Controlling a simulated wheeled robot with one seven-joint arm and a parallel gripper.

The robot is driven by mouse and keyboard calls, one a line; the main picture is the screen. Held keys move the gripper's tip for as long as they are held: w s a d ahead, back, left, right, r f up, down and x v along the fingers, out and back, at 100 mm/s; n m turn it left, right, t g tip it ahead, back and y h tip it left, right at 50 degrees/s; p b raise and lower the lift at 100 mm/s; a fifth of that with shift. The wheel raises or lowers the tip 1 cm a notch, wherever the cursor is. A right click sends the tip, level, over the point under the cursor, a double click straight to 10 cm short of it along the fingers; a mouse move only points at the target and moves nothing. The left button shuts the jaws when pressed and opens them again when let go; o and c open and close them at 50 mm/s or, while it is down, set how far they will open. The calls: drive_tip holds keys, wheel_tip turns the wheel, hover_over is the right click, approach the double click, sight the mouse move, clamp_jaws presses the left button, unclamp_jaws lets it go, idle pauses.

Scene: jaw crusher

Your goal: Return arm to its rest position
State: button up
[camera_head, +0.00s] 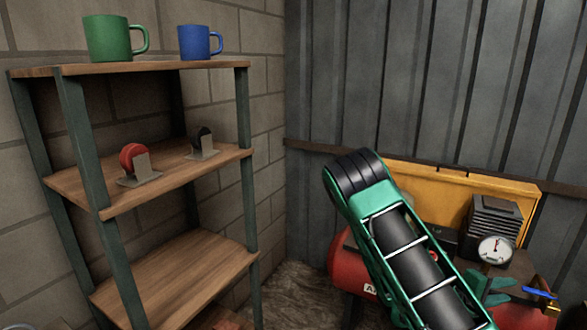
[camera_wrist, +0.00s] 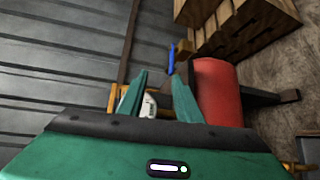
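My gripper (camera_wrist: 160,76) shows in the wrist view with its two green fingers apart and nothing held between them. In the head view, my green and black arm reaches from the middle down to the lower right. Green finger-like parts of my gripper (camera_head: 490,286) show beside it, in front of the compressor. A white round gauge (camera_head: 495,249) is just above them; in the wrist view the gauge (camera_wrist: 149,105) is partly hidden behind the left finger. I cannot tell whether the fingers touch anything.
A red tank (camera_head: 345,266) lies behind my arm; the tank (camera_wrist: 218,92) is right of my fingers in the wrist view. A blue-handled valve (camera_head: 540,292) is at the lower right. A wooden shelf (camera_head: 185,262) with green (camera_head: 107,39) and blue (camera_head: 194,42) mugs stands left.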

drive_tip(key=s+a+r+m+g+y, duration=0.25)
drive_tip(key=s+m+g+y, duration=0.45)
drive_tip(key=s, duration=0.6)
drive_tip(key=s+a+r+m+t+y, duration=0.1)
drive_tip(key=s+a+r+y, duration=0.3)
drive_tip(key=a, duration=0.4)
drive_tip(key=s+a+r+m+t+y, duration=0.1)
drive_tip(key=s+a+r+t+y, duration=0.2)
drive_tip(key=s+a+r+y, duration=0.2)
drive_tip(key=s+a+r, duration=0.2)
drive_tip(key=a, duration=0.2)
drive_tip(key=shift+a+m, duration=0.2)
drive_tip(key=shift+m, duration=0.1)
